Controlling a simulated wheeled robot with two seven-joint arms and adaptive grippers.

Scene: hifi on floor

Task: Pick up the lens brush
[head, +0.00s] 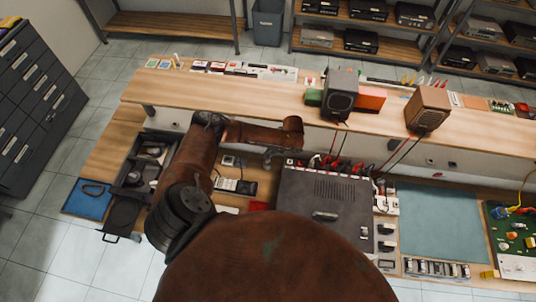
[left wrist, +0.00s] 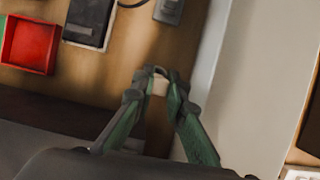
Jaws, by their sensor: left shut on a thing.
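My left gripper (head: 268,161) shows small and dark in the head view, at the end of my brown arm, over the bench just behind the dark hi-fi unit. In the left wrist view its green-and-grey fingers (left wrist: 160,80) are closed on a small pale piece, which I take to be part of the lens brush (left wrist: 160,87). Most of the brush is hidden by the fingers, and I cannot make it out in the head view. The fingertips are close to the wooden bench surface. My right gripper is not in view.
The dark hi-fi unit (head: 325,196) stands right of the gripper, with red-tipped leads at its back. A red tray (left wrist: 30,43) and a black meter (left wrist: 88,20) lie nearby. A raised shelf (head: 215,97) with speakers runs behind. A blue-green mat (head: 438,222) is clear.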

